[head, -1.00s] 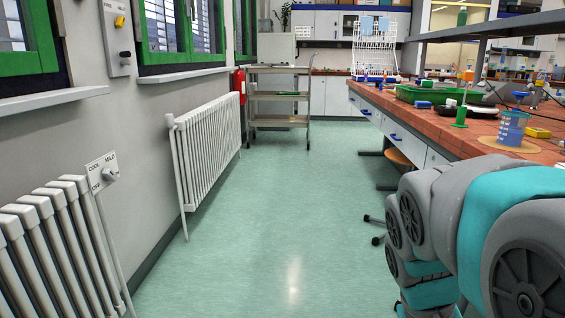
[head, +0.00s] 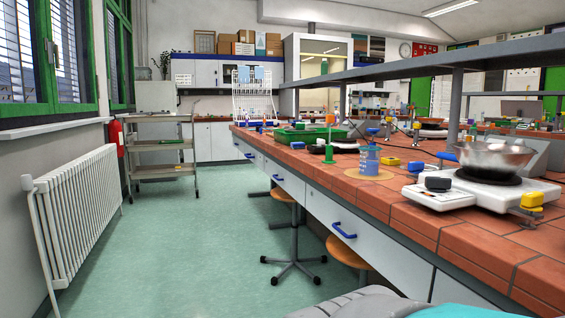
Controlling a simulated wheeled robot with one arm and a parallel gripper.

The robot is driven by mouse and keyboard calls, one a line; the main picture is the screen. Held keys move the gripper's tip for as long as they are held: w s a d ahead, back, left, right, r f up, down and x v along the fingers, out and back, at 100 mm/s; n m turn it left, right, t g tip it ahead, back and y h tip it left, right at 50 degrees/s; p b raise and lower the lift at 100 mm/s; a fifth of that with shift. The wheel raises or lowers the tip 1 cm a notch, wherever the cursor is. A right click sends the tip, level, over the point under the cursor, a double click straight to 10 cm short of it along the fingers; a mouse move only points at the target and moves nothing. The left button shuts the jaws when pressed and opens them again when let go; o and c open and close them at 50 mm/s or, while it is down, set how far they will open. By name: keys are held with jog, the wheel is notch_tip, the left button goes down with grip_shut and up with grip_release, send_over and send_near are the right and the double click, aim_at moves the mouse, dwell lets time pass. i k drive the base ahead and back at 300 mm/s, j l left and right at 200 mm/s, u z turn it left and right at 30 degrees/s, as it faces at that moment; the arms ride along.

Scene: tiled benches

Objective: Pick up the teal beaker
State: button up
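A see-through blue-teal beaker (head: 370,159) stands upright on a round tan mat (head: 352,174) near the front edge of the tiled bench. It is the only vessel I see that fits the teal beaker. My gripper is not in view.
A hotplate (head: 436,195) with a metal bowl (head: 487,158) stands right of the beaker. A shelf runs above the bench. Stools (head: 293,238) stand under it.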

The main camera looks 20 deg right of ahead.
aim_at(369, 155)
jog(key=i+j, duration=0.2)
jog(key=i, duration=0.15)
jog(key=i+z, duration=0.1)
jog(key=z, duration=0.3)
jog(key=i+j+z, duration=0.1)
jog(key=z, duration=0.3)
jog(key=j+z, duration=0.15)
jog(key=z, duration=0.25)
jog(key=i+j, duration=0.05)
